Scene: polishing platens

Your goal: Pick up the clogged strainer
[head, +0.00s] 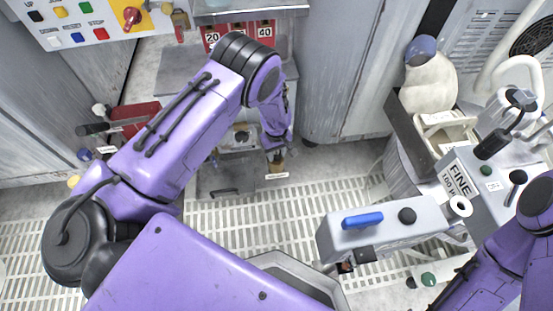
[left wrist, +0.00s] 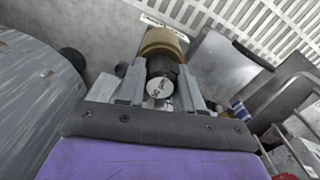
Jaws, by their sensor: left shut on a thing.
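The strainer (left wrist: 165,42) shows in the left wrist view as a tan, brownish cylinder with a black end and a round white lettered face. My left gripper (left wrist: 160,88) is shut on it, with one grey finger on each side of the black end. In the head view the strainer (head: 277,164) is a small tan piece just below my left gripper (head: 273,146), partly hidden by the fingers. I cannot tell whether it still touches anything beneath. My right arm shows at the lower right of the head view, but its gripper is not visible.
A white label (head: 277,176) sits by the strainer. A grey metal tray (head: 222,180) with a dark handle is to its left. Red numbered bins (head: 238,32) are behind. A grey machine with a blue handle (head: 362,220) stands at right. The slatted floor (head: 250,225) is largely open.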

